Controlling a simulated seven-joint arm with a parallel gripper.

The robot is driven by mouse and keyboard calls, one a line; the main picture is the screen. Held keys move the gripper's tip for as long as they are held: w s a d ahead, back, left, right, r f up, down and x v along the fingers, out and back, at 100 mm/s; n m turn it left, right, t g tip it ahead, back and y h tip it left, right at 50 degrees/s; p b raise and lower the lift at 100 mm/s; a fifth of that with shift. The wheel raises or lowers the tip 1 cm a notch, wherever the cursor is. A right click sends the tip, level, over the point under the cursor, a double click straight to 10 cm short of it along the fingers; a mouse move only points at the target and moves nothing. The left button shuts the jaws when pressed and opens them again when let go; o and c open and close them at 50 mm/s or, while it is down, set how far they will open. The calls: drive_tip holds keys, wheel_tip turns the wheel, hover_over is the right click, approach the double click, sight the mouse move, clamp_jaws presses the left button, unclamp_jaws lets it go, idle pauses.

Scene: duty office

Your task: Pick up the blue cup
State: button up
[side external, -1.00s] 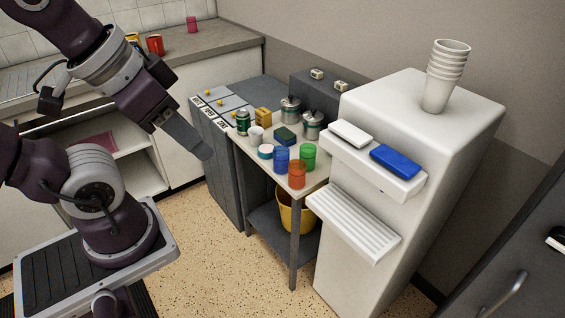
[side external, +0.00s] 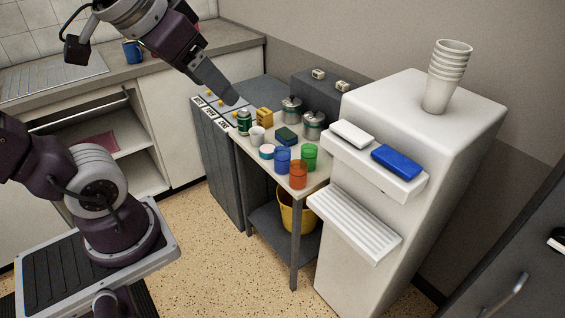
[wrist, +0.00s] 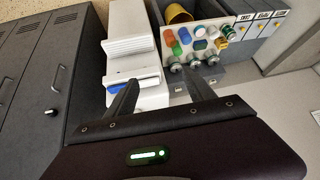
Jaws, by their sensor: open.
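A translucent blue cup (side external: 282,158) stands upright on the small table (side external: 262,166), between a green cup (side external: 309,157), an orange cup (side external: 298,174) and a low white-and-teal tub (side external: 266,152). In the wrist view the blue cup (wrist: 185,36) is small, beyond the fingers. My gripper (side external: 234,99) is above the grey bins, up and to the left of the cup and clear of it. In the wrist view my gripper (wrist: 161,77) has its fingers apart with nothing between them. A blue mug (side external: 132,51) also stands on the back counter.
Crowding the table are a white cup (side external: 257,136), a green can (side external: 244,122), a yellow block (side external: 264,117), a sponge (side external: 286,135) and metal pots (side external: 312,126). A tall white dispenser (side external: 380,215) stands close on the right. A yellow bucket (side external: 289,217) is below.

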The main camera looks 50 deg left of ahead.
drive_tip(key=w+a+r+n+t+y, duration=0.2)
drive_tip(key=w+a+t+y, duration=0.15)
drive_tip(key=w+a, duration=1.05)
drive_tip(key=t+h, duration=0.2)
drive_tip(key=t, duration=0.1)
hover_over(277, 160)
drive_tip(key=s, duration=0.4)
wheel_tip(277, 160, down, 2)
drive_tip(key=f, duration=0.1)
drive_tip(key=shift+m+t, duration=0.55)
drive_tip(key=shift+m, duration=0.05)
drive_tip(key=f, duration=4)
drive_tip(key=shift+w+d+f, duration=0.2)
drive_tip(key=shift+d+f, duration=0.15)
drive_tip(key=shift+f, duration=0.05)
drive_tip(key=x, duration=0.6)
drive_tip(key=shift+w+f, duration=0.1)
drive_tip(key=shift+f, duration=0.35)
drive_tip(key=shift+w+f, duration=0.1)
drive_tip(key=shift+w, duration=0.2)
drive_tip(key=c, duration=1.1)
